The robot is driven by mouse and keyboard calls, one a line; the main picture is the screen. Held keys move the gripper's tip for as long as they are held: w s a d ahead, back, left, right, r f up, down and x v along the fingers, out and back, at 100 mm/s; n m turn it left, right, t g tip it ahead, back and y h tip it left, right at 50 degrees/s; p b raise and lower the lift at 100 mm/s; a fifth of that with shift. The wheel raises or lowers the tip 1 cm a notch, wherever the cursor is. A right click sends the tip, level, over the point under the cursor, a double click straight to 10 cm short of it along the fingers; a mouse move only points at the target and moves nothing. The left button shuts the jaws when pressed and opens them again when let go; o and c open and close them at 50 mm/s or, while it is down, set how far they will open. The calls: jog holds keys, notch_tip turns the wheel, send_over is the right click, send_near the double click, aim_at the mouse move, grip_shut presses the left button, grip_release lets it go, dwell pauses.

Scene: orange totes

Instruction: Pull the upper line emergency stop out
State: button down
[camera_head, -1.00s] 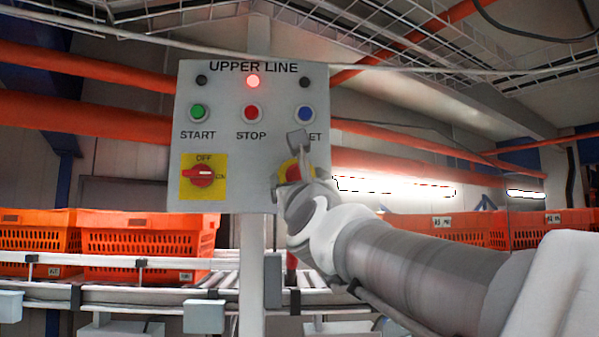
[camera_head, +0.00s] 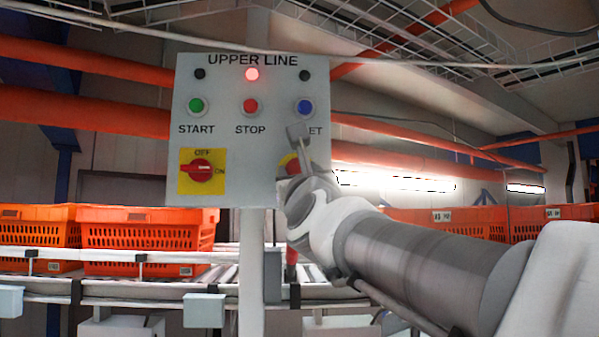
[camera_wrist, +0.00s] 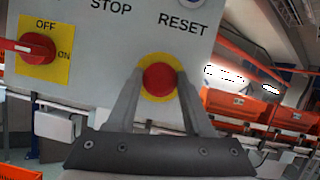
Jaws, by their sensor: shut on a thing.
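The UPPER LINE panel (camera_head: 225,135) faces me with its red lamp (camera_head: 251,74) lit. The emergency stop is a red mushroom button (camera_wrist: 159,79) on a yellow round plate, at the panel's lower right under RESET. My gripper (camera_wrist: 158,92) is shut on the button, with one finger on each side of it in the wrist view. In the head view my gripper (camera_head: 298,150) and wrist cover most of the button, and only part of its red and yellow (camera_head: 291,164) shows.
A red rotary switch on a yellow plate (camera_head: 187,184) sits at the panel's lower left. Green START (camera_head: 196,105), red STOP (camera_head: 250,105) and blue RESET (camera_head: 304,106) buttons are above. Orange totes (camera_head: 140,238) stand on a conveyor behind the panel.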

jog(key=shift+s+f+b, duration=0.1)
jog(key=shift+s+b, duration=0.55)
jog(key=shift+b, duration=0.1)
jog(key=shift+w, duration=0.1)
jog(key=c, duration=0.7)
grip_release()
jog(key=o, duration=0.4)
jog(key=shift+s, duration=0.25)
jog(key=shift+w, duration=0.15)
